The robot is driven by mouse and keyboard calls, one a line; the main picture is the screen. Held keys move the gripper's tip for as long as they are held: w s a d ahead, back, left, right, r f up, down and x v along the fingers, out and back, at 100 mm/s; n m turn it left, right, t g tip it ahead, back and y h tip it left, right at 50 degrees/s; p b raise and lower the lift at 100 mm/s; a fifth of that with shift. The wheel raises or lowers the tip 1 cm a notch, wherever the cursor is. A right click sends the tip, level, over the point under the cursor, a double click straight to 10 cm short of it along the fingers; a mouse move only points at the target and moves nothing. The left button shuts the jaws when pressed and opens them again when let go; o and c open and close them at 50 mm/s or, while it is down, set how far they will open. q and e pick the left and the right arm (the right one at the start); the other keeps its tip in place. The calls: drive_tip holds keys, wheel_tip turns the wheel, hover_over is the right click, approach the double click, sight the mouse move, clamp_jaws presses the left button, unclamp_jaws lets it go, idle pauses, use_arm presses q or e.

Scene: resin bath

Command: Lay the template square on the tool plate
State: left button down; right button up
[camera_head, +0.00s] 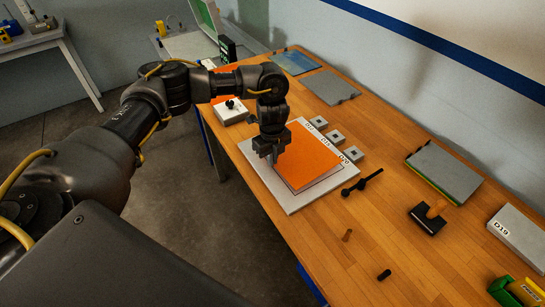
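An orange sheet (308,160), which looks like the template, lies on a pale grey plate (291,203), which looks like the tool plate. A pale margin shows around the sheet, wider at the near side. A thin darker line runs along the sheet's near right edge. I cannot tell how squarely the two line up. My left gripper (271,158) points down at the sheet's left edge and hides part of it. I cannot tell whether its fingers touch or grip the sheet. My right gripper is not in view.
Several small grey blocks (336,137) stand along the plate's far right edge. A black handled tool (362,182) lies just right of the plate. A black block with an orange handle (428,217) and a grey box (520,237) are farther right.

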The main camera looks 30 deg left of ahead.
use_arm(q)
drive_tip(key=shift+f+b, duration=0.85)
drive_tip(key=shift+f, duration=0.7)
drive_tip(key=c, duration=1.5)
unclamp_jaws()
drive_tip(key=shift+c, duration=0.2)
drive_tip(key=shift+r+p, duration=3.45)
drive_tip(key=shift+r, duration=0.1)
